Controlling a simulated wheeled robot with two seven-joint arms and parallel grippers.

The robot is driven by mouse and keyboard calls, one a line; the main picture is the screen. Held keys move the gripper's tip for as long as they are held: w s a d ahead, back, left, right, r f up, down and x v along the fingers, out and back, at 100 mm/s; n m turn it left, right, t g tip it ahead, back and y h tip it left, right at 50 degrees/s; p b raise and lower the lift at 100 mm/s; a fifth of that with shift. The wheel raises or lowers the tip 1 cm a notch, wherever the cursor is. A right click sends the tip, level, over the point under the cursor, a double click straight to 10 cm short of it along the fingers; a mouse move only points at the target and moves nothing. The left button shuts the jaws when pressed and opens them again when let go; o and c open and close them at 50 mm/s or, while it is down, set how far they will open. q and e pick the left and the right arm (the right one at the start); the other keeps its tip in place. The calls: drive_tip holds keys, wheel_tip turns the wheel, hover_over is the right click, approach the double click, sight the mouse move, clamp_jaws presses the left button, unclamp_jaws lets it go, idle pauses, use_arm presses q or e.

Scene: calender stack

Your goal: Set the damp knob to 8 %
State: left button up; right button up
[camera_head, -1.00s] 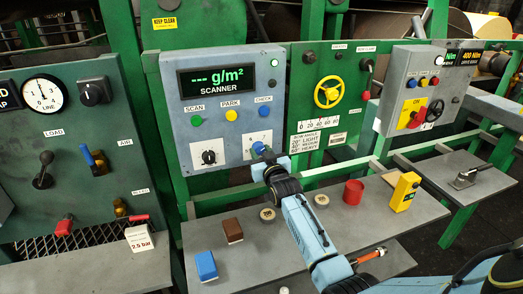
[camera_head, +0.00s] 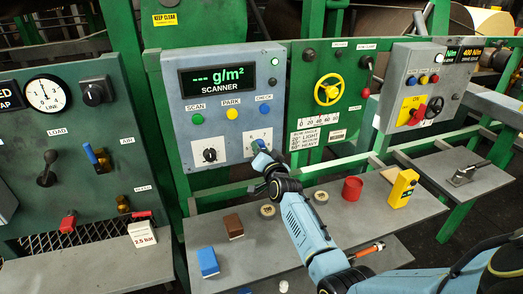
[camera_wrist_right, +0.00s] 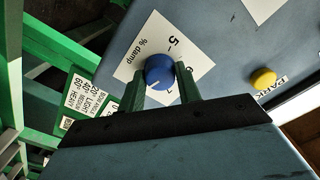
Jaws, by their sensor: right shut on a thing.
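The damp knob (camera_wrist_right: 160,71) is a round blue knob with a light pointer line, on a white plate (camera_wrist_right: 188,52) marked "% damp" with a scale of numbers. It also shows in the head view (camera_head: 259,144), at the lower right of the grey scanner panel (camera_head: 224,102). My right gripper (camera_wrist_right: 163,82) is shut on the knob, one finger on each side. The gripper covers part of the scale, so the exact reading cannot be told. In the head view my right gripper (camera_head: 262,158) reaches the knob from below. My left gripper is not in view.
A second knob (camera_head: 209,155), black on white, sits left on the same panel. Scan, park (camera_head: 232,113) and check buttons are above. The shelf below holds a blue block (camera_head: 207,262), a brown block (camera_head: 233,226), a red cup (camera_head: 352,189) and a yellow device (camera_head: 402,188).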

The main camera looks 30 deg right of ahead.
idle(0.4)
drive_tip(key=o, duration=1)
drive_tip(key=shift+c, duration=0.2)
drive_tip(key=p+v, duration=0.1)
drive_tip(key=v, duration=1.2)
drive_tip(key=shift+s, duration=0.25)
drive_tip(key=shift+f, duration=0.1)
